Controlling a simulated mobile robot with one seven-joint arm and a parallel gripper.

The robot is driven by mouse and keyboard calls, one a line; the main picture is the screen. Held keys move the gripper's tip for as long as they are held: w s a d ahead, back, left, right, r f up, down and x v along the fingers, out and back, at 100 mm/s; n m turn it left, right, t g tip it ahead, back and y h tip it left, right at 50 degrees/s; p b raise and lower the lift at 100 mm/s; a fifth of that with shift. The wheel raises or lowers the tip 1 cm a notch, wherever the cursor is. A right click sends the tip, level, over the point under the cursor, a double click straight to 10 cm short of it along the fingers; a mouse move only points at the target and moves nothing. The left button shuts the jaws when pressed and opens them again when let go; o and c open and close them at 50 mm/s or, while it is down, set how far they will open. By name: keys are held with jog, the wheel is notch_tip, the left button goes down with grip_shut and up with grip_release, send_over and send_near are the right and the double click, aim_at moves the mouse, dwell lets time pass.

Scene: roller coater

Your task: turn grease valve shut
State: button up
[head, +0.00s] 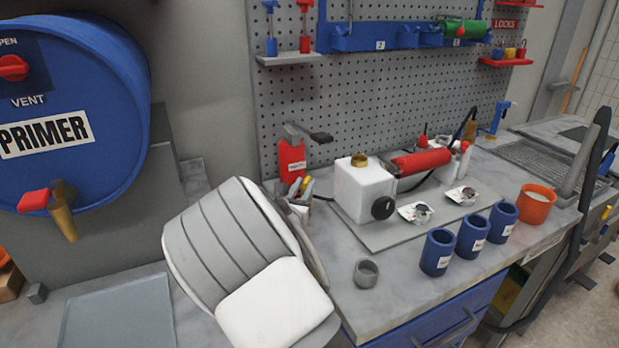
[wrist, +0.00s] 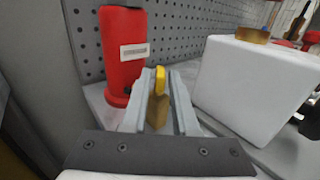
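A yellow handle (wrist: 160,80) on a brass-coloured body (wrist: 157,112) stands between the fingertips of my gripper (wrist: 162,92) in the wrist view; I take it to be the grease valve. The fingers stand close on either side of the handle; whether they press on it cannot be told. In the head view my gripper (head: 298,200) is beside the red upright cylinder (head: 291,160), and a bit of yellow (head: 308,186) shows there. My arm hides most of the valve in that view. The red cylinder (wrist: 122,55) is just left of the fingers in the wrist view.
A white tank (head: 362,187) with a brass cap stands close to the right of the gripper. A perforated panel (head: 350,95) rises behind. Blue cups (head: 438,252) and a grey ring (head: 366,272) stand near the bench front. A blue primer drum (head: 90,110) is at left.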

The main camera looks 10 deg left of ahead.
jog(key=shift+w+d, duration=0.15)
jog(key=shift+w, duration=2.5)
jog(key=shift+c, duration=0.3)
grip_shut()
